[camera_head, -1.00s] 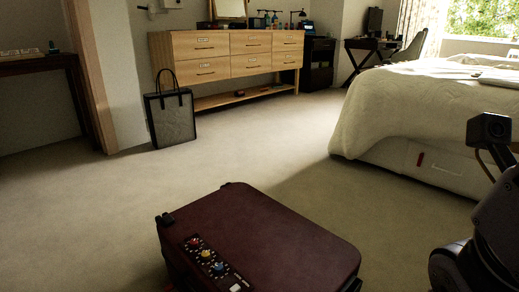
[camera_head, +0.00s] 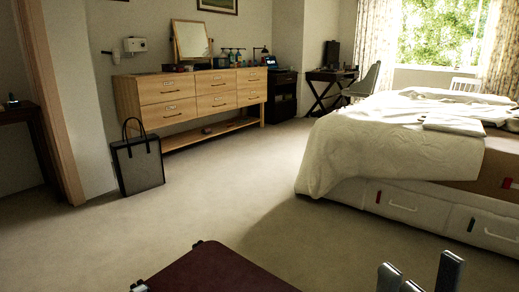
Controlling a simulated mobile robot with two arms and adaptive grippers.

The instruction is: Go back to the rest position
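The dark red suitcase (camera_head: 215,272) lies closed on the carpet at the bottom of the head view. Only its far part shows, and the lower edge of the picture cuts off the rest. My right gripper (camera_head: 421,264) shows at the bottom right, with its grey fingers pointing up and apart. Nothing shows between the fingers, and it is apart from the suitcase. My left gripper is not in view.
A black-edged bag (camera_head: 139,166) stands on the floor at left, near a wooden dresser (camera_head: 190,97). A bed (camera_head: 400,150) with drawers fills the right side. A desk (camera_head: 331,77) stands at the back. The carpet between is clear.

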